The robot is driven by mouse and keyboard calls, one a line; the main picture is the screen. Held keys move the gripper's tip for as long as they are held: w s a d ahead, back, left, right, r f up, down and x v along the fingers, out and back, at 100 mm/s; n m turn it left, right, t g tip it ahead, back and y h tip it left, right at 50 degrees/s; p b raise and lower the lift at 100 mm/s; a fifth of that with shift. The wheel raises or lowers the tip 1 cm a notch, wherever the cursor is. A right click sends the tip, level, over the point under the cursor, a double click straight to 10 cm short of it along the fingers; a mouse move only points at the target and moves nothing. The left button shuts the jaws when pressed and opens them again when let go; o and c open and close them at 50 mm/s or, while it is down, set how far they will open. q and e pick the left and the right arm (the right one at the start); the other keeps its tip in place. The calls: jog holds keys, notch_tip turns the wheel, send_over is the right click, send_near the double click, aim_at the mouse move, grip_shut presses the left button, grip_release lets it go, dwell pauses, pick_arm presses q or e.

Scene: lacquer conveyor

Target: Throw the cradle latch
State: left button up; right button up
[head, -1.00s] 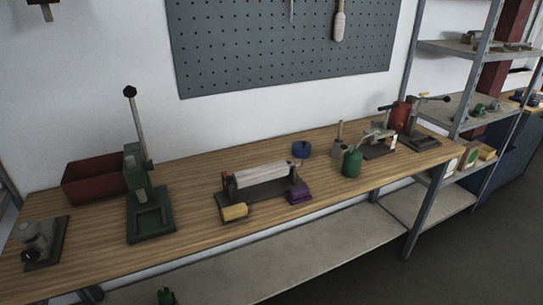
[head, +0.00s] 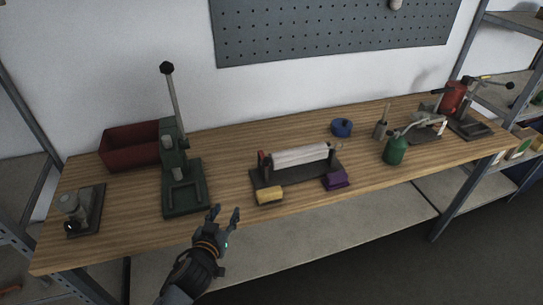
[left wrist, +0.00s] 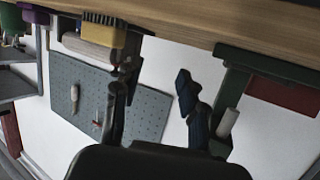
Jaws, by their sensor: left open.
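The cradle (head: 256,178) stands mid-bench, a dark base with upright ends holding a pale roll (head: 300,156). A small red-topped post (head: 262,158) rises at its left end; I cannot tell whether this is the latch or how it is set. My left gripper (head: 224,214) is open and empty at the bench's front edge, left of and nearer than the cradle, touching nothing. In the left wrist view, which looks upside down, its two fingers (left wrist: 152,88) are spread, with the roll (left wrist: 88,50) beyond the left one. My right gripper is not in view.
A yellow brush-like block (head: 270,194) and a purple block (head: 336,178) sit before the cradle. A green lever press (head: 186,196) stands left, by a red bin (head: 128,150). A green can (head: 396,150) is right. Bare bench lies between press and cradle.

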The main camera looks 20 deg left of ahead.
aim_at(265, 162)
pick_arm(q)
jog(key=w+d+r+m+t+h, duration=0.3)
jog(key=w+d+r+h, duration=0.1)
jog(key=w+r+h, duration=0.15)
jog(key=shift+y, duration=0.25)
jog(key=w, duration=0.4)
jog(key=w+d, duration=0.1)
jog(key=w, duration=0.3)
jog(key=w+d+p, duration=0.1)
jog(key=w, duration=0.4)
jog(key=shift+d, duration=0.2)
jog(key=c, duration=0.8)
grip_shut()
